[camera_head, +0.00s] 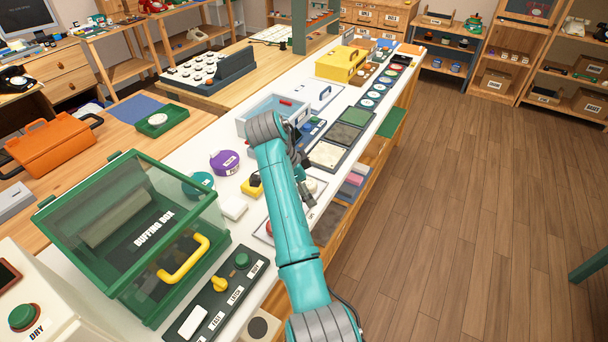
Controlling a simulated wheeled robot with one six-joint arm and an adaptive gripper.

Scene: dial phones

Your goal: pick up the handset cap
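I cannot single out the handset cap for sure; it may be hidden behind my arm or be one of the small round parts on the white bench top. A purple round piece (224,162) with a small label lies left of my arm. A teal round piece (198,185) lies beside it, partly behind the green box. My gripper (304,186) is low over the bench's right side, mostly hidden by my teal arm. Its fingers are too dark and covered to show whether they are open or hold anything.
A green clear-walled buffing box (133,225) with a yellow handle stands at the left front. A control panel (215,298) lies before it. A grey-blue open box (272,112), dark trays (341,136) and a yellow case (341,64) stand farther back.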

